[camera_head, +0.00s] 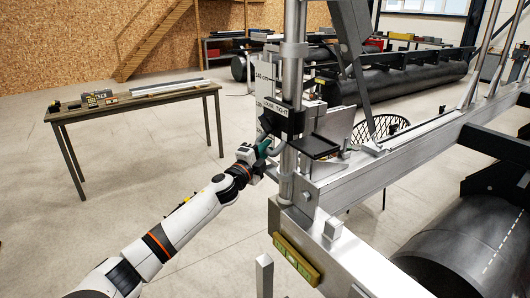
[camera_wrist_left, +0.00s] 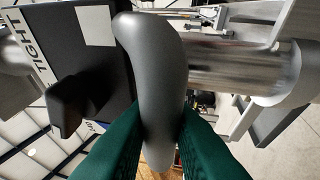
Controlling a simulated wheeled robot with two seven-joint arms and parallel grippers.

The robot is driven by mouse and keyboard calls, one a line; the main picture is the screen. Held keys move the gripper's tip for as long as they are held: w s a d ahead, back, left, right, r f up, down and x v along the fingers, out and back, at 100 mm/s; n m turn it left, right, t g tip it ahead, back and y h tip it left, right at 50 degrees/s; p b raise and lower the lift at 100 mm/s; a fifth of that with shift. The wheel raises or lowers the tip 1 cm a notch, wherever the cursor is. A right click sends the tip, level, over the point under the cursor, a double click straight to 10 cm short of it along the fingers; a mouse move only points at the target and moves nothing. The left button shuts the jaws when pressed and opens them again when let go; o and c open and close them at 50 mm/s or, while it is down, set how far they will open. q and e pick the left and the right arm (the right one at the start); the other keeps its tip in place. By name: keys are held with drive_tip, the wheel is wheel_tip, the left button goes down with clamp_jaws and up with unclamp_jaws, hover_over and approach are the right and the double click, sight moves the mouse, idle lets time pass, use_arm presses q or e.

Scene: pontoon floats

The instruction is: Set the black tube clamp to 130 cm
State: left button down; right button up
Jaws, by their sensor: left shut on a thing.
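The black tube clamp (camera_head: 277,116) sits around the upright metal tube (camera_head: 290,172). Its label strip reads LOOSE and TIGHT. In the left wrist view the black clamp body (camera_wrist_left: 88,62) fills the left side, with TIGHT and a dark knob (camera_wrist_left: 68,105) on it. My left gripper (camera_head: 264,147) is at the tube, just below the clamp. Its green fingers (camera_wrist_left: 158,135) are shut on a grey curved handle (camera_wrist_left: 150,65) in front of the bright tube. A pale plate with small markings (camera_head: 264,72) is above the clamp; its figures are hard to read. My right gripper is out of view.
A small black tray (camera_head: 315,147) juts out right of the tube. A metal frame beam (camera_head: 400,155) runs to the right over a large black float (camera_head: 475,240). A yellow spirit level (camera_head: 297,260) is on the frame's front. A wooden table (camera_head: 140,101) with tools stands at left.

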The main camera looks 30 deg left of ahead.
use_arm(q)
drive_tip(key=shift+r, duration=0.4)
drive_tip(key=c, duration=1.4)
unclamp_jaws()
drive_tip(key=shift+f, duration=0.1)
drive_tip(key=shift+o, duration=0.4)
drive_tip(key=shift+f, duration=0.1)
drive_tip(key=shift+s+f, duration=0.1)
drive_tip(key=shift+f, duration=0.05)
drive_tip(key=shift+s+f+b, duration=0.15)
drive_tip(key=shift+s+b, duration=0.1)
drive_tip(key=shift+b, duration=0.05)
drive_tip(key=s+f+b, duration=0.1)
drive_tip(key=s+b, duration=0.2)
drive_tip(key=s, duration=0.8)
drive_tip(key=shift+f+b, duration=0.25)
drive_tip(key=shift+b, duration=0.1)
